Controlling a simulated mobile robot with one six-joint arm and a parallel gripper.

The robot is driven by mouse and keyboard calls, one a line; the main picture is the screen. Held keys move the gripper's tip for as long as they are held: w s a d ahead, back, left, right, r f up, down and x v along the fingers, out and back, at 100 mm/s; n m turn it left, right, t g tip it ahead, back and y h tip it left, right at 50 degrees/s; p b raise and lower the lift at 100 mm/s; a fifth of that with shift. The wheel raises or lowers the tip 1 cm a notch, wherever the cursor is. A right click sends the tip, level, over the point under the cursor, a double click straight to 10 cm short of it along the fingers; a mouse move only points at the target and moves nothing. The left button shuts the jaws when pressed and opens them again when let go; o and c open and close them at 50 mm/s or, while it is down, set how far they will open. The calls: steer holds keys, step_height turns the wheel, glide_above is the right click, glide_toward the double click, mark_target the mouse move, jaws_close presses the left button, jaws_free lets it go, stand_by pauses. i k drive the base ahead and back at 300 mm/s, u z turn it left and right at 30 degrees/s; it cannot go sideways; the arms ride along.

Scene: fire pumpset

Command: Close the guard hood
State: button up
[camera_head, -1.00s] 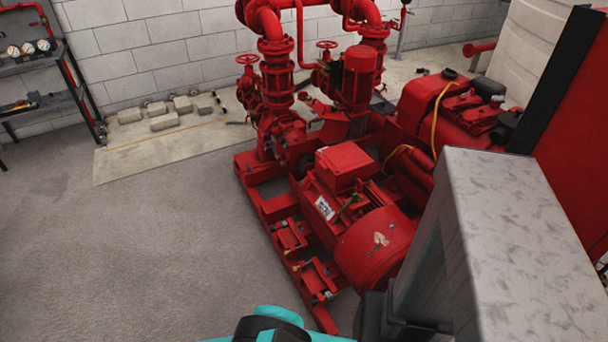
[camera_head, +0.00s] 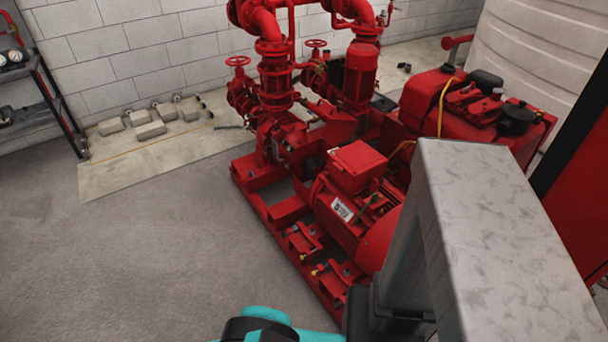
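A grey galvanized sheet-metal piece (camera_head: 505,235), which looks like the guard hood, stands large in the right foreground. Its flat top and one side panel show; its lower part runs out of the picture. It hides part of the red motor (camera_head: 340,205) behind it. The black end of my arm, where my gripper (camera_head: 375,318) is, lies against the hood's lower left edge. The fingers cannot be made out, so I cannot tell whether they grip it. My teal arm link (camera_head: 275,325) shows at the bottom edge.
The red pumpset, with its base frame (camera_head: 272,212) and upright pipes (camera_head: 275,80), fills the middle. A red engine (camera_head: 425,105) is behind the hood. A dark shelf rack (camera_head: 62,110) stands at far left. The grey floor (camera_head: 150,255) at left is open.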

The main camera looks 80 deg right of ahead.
mark_target(340, 127)
steer(key=i, duration=1.05)
steer(key=u, duration=1.2)
steer(key=k, duration=0.15)
steer(key=z, duration=2.95)
steer(key=k, duration=0.15)
steer(key=z, duration=1.15)
steer(key=i, duration=0.1)
steer(key=z, duration=0.35)
